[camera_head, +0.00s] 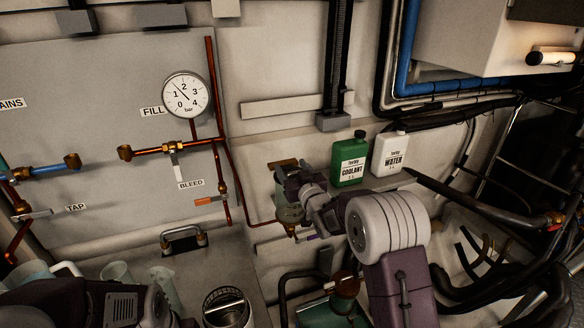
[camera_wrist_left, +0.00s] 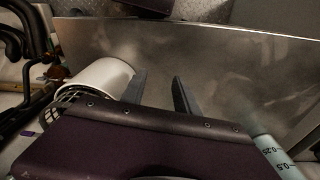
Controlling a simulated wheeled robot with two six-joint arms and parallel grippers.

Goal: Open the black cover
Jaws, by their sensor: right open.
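I cannot clearly make out a black cover in either view. In the head view only part of my left arm shows, at the bottom left.
A green coolant bottle (camera_head: 350,160) and a white water bottle (camera_head: 389,154) stand behind my right arm. A pressure gauge (camera_head: 185,94) and copper pipes (camera_head: 165,149) are on the left panel. A strainer basket (camera_head: 228,305) stands at the bottom. Black hoses (camera_head: 480,205) crowd the right.

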